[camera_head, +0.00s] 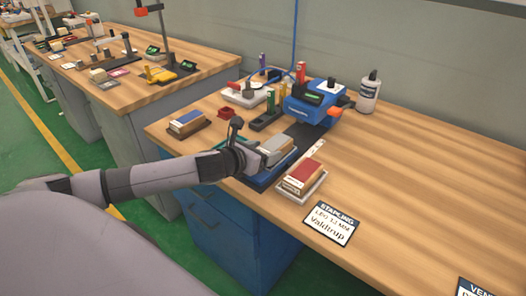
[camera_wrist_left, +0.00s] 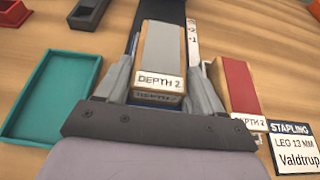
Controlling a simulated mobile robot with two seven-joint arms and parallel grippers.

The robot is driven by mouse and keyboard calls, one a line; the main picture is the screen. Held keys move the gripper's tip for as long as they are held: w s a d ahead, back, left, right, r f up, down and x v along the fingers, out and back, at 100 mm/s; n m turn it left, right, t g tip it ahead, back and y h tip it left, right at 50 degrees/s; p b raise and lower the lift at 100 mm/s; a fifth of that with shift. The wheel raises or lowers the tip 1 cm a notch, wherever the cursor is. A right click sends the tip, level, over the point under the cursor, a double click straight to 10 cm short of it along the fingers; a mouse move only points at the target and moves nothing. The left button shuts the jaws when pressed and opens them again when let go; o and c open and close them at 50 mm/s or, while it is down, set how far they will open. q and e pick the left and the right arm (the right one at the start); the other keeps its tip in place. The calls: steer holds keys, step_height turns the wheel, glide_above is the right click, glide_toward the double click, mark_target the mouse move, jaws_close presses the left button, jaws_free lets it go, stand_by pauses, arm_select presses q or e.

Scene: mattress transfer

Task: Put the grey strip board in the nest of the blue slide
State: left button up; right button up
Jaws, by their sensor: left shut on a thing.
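The grey strip board (camera_head: 277,148) is a block with a grey top and a pale wooden front marked "DEPTH 2"; it also fills the middle of the left wrist view (camera_wrist_left: 160,50). My left gripper (camera_head: 258,156) is shut on it, with one finger on each side in the left wrist view (camera_wrist_left: 165,80). The blue slide (camera_head: 262,181) lies directly below the board, its edge showing under it. I cannot tell whether the board rests in the nest or is just above it, as the board and gripper cover the nest. My right gripper is out of view.
A red-topped block (camera_head: 302,174) on a pale tray stands close on the right. A teal tray (camera_wrist_left: 58,98) lies on the left. The blue stapling machine (camera_head: 312,102) stands behind, on a dark track (camera_head: 301,135). The table's right side is mostly clear.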

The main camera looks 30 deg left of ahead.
arm_select(q)
steer(key=o, duration=1.1)
steer(key=shift+s+r, duration=0.1)
steer(key=shift+r, duration=0.05)
steer(key=d+v, duration=0.1)
steer(key=v, duration=1)
steer(key=shift+s+a+r, duration=0.2)
steer(key=shift+s+a, duration=0.15)
steer(key=shift+a, duration=0.1)
